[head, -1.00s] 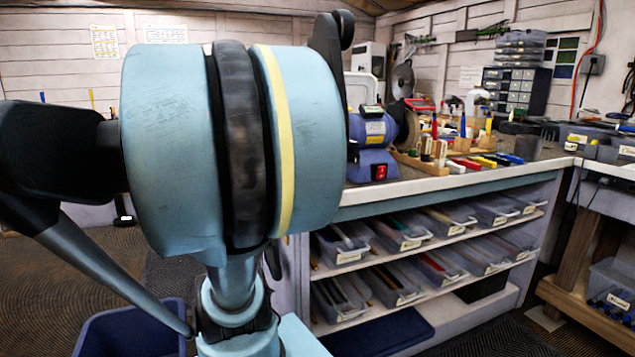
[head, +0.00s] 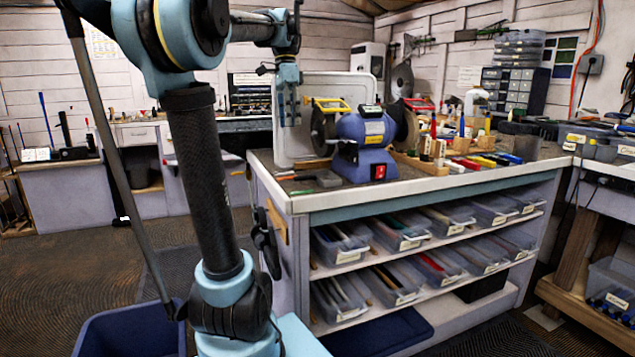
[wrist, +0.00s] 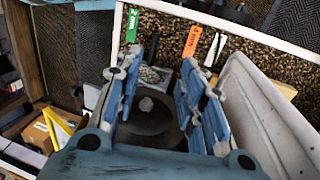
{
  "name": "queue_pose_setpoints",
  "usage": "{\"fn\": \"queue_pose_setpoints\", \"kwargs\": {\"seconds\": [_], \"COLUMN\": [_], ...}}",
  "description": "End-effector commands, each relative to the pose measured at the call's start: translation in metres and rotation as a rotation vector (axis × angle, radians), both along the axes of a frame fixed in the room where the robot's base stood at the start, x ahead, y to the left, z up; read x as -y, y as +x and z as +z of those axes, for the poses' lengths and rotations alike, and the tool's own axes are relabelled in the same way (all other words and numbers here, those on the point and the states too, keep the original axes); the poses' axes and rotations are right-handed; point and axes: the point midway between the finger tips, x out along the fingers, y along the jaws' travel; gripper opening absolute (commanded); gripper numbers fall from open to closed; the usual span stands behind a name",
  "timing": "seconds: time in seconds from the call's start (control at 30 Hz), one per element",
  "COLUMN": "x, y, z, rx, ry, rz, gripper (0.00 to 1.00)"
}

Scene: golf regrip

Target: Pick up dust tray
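A large light-grey tray (head: 352,88) with rounded corners stands upright on the bench behind the grinder in the head view; I take it to be the dust tray. A pale rimmed surface (wrist: 262,100), likely the same tray, shows at the right of the wrist view, beside the right finger. My gripper (head: 290,122) points down in front of the tray's left part. In the wrist view my gripper (wrist: 165,62) is open, its blue fingers apart, with no held object visible. Whether a finger touches the tray cannot be told.
A blue bench grinder (head: 366,145) stands right of my gripper on the bench (head: 440,180). A dark round part (wrist: 148,118) shows between the fingers. A green tag (wrist: 132,24) and an orange tag (wrist: 192,41) lie ahead. A blue bin (head: 125,330) stands on the floor.

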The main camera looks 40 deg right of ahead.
Motion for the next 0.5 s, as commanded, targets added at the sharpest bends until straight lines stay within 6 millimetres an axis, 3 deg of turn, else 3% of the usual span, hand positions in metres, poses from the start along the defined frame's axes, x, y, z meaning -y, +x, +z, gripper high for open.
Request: {"fn": "queue_pose_setpoints", "kwargs": {"seconds": [0.5], "x": [-0.004], "y": [-0.016], "z": [-0.082], "rx": [-0.001], "ry": [0.001], "rz": [-0.003], "gripper": [0.36]}}
